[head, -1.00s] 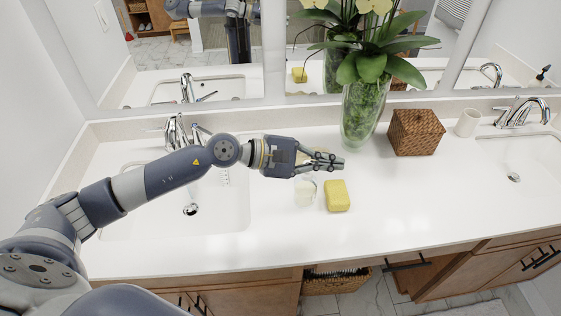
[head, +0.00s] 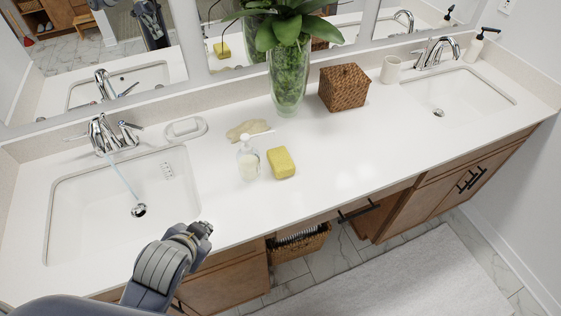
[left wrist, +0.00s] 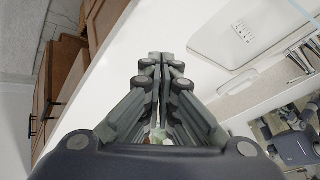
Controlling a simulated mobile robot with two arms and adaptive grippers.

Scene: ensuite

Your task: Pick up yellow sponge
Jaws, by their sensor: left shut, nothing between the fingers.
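The yellow sponge (head: 281,163) lies on the white countertop (head: 350,180), right of the left sink. A clear soap bottle (head: 248,163) stands close on its left. My left gripper (head: 204,229) is at the counter's front edge, below and left of the sponge and apart from it. In the left wrist view my left gripper (left wrist: 160,60) is shut with its fingers together and empty. I cannot make out the sponge in that view. My right gripper is not in view.
A beige object (head: 245,130) lies behind the bottle, and a soap dish (head: 186,129) is by the left faucet (head: 112,136). A glass vase (head: 288,82) and woven box (head: 343,88) stand behind the sponge. The counter right of the sponge is clear.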

